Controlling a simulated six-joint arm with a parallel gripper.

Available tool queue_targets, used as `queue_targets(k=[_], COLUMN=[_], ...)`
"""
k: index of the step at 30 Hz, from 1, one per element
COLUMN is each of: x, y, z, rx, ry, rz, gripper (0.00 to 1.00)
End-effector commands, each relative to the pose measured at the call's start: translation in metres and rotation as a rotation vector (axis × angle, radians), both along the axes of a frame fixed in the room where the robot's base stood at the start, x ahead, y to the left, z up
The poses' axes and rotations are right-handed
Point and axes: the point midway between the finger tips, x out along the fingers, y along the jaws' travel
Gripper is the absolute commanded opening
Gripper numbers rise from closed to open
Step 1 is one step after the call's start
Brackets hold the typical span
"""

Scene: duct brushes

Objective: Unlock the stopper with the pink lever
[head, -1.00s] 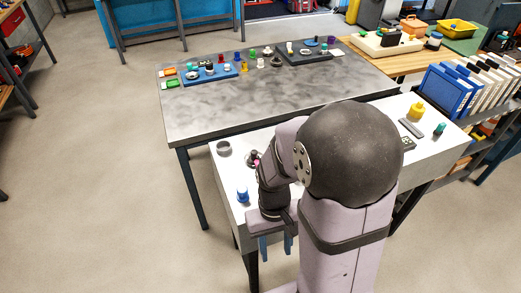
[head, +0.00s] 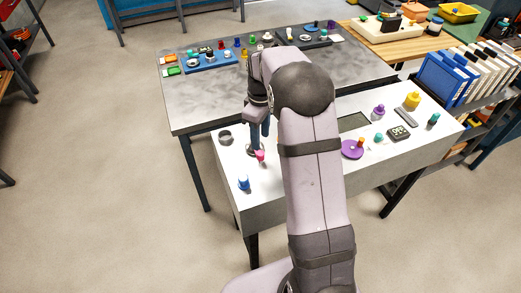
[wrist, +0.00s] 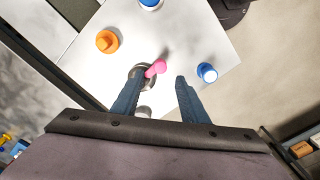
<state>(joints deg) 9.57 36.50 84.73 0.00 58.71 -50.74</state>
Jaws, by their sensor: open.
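The pink lever (head: 260,156) stands out from a dark round base on the white table's left part. In the wrist view the pink lever (wrist: 155,68) tilts up and right from its round grey base (wrist: 138,71), which I take to be the stopper. My gripper (head: 259,142) points down just above it and is open. In the wrist view the pink knob shows between the two blue fingers of my gripper (wrist: 157,82), nearer the left one. No contact is visible. The left finger overlaps part of the base.
A blue-and-white piece (head: 244,183) stands near the white table's front left corner. A grey ring (head: 225,138) is at its back left. An orange piece (wrist: 107,41) is left of the lever in the wrist view. A purple dish (head: 352,149) lies to the right of my arm.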

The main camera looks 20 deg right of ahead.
Motion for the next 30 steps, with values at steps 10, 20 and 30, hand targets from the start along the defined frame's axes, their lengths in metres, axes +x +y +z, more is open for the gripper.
queue_targets(k=[10,20,30], x=[-0.001,-0.002,-0.001], y=[0.000,0.000,0.000], z=[-0.003,-0.036,-0.070], rx=[0.000,0.001,0.001], ry=[0.003,0.006,0.002], rz=[0.070,0.068,0.067], gripper=[0.40,0.40,0.40])
